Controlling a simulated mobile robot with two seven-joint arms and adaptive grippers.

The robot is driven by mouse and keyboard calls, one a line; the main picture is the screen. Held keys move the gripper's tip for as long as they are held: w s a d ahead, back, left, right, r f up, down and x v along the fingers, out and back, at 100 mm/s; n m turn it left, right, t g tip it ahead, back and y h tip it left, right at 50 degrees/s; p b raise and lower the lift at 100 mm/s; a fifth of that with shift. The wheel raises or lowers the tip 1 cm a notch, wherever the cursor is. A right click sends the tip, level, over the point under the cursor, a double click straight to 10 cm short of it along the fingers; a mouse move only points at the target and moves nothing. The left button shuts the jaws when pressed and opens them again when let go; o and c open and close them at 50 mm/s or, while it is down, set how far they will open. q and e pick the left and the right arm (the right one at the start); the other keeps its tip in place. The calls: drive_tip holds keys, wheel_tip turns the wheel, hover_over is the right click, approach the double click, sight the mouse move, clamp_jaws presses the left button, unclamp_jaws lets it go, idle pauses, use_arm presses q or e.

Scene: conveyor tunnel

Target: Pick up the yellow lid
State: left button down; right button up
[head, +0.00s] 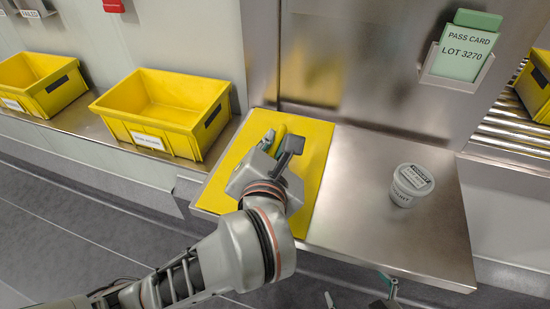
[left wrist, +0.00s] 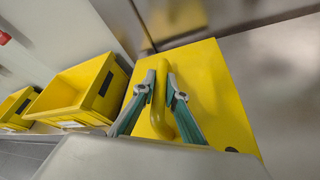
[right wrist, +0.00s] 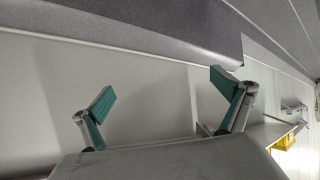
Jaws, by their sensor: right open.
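The yellow lid (head: 315,165) is a flat yellow plate at the left of the steel table, reaching its front edge. In the left wrist view the lid (left wrist: 215,85) shows a raised bar handle (left wrist: 186,122). My left gripper (head: 274,142) is over the lid, its fingers on either side of the handle. In the left wrist view its fingertips (left wrist: 160,72) are close together and look shut on the handle. I cannot tell whether the lid is clear of the table. My right gripper (right wrist: 162,88) is open and empty, below the table's front edge.
A white labelled tub (head: 402,198) stands on the right of the steel table (head: 355,210). Yellow bins (head: 145,118) stand on a ledge to the left. A green pass card (head: 465,52) sits in a wall holder. The table between lid and tub is clear.

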sight(275, 141)
use_arm(q)
drive_tip(key=shift+r, duration=0.15)
drive_tip(key=shift+r+p, duration=0.4)
drive_tip(key=shift+r, duration=0.15)
wheel_tip(275, 141, up, 8)
drive_tip(key=p, duration=0.6)
drive_tip(key=shift+r+p, duration=0.1)
drive_tip(key=shift+p, duration=0.2)
wheel_tip(275, 141, up, 10)
drive_tip(key=p, duration=0.7)
drive_tip(key=shift+r, duration=0.25)
use_arm(e)
wheel_tip(275, 141, up, 11)
drive_tip(key=shift+s+d+r+m, duration=0.2)
drive_tip(key=shift+s+m, duration=0.15)
drive_tip(key=shift+m, duration=0.05)
